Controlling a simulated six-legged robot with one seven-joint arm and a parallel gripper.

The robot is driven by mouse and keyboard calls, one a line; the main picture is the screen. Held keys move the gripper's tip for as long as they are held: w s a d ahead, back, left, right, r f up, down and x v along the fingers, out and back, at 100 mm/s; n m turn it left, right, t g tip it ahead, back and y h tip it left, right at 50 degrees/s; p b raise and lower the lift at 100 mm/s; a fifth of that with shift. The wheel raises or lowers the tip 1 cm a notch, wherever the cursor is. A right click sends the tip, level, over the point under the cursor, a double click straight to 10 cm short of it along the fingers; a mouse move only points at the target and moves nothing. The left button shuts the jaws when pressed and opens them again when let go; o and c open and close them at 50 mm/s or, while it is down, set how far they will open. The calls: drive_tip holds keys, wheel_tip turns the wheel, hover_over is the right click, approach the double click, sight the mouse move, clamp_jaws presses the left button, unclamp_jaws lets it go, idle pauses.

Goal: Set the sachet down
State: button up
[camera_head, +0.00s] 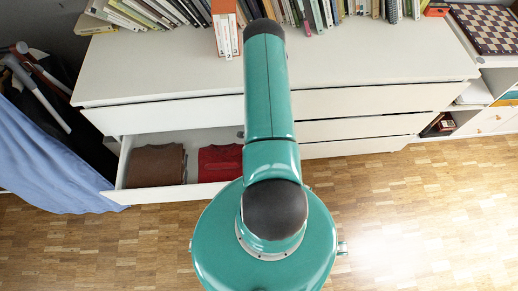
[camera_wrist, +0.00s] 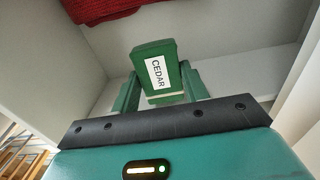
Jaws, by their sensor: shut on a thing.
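The sachet (camera_wrist: 157,70) is a small green block with a white label reading CEDAR, seen in the wrist view. My gripper (camera_wrist: 160,85) is shut on it, with one green finger on each side. The sachet shows against the pale floor of the open drawer (camera_wrist: 225,30); I cannot tell whether it touches that floor. A red folded cloth (camera_wrist: 100,8) lies beyond it at the upper left. In the head view the white drawer (camera_head: 150,197) stands open, and my arm hides the gripper and the sachet.
A brown folded cloth (camera_head: 155,167) lies in the drawer's left part, with the red cloth (camera_head: 219,163) right of it. The white dresser (camera_head: 180,70) carries a row of books at the back. A blue cloth (camera_head: 50,160) hangs at left. The wooden floor (camera_head: 430,220) is clear at right.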

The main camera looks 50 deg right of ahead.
wheel_tip(320, 180, down, 10)
drive_tip(key=shift+r, duration=0.25)
idle(0.3)
drive_tip(key=o, duration=1)
drive_tip(key=shift+f, duration=0.1)
drive_tip(key=shift+o, duration=0.2)
wheel_tip(320, 180, up, 12)
drive_tip(key=shift+r, duration=0.15)
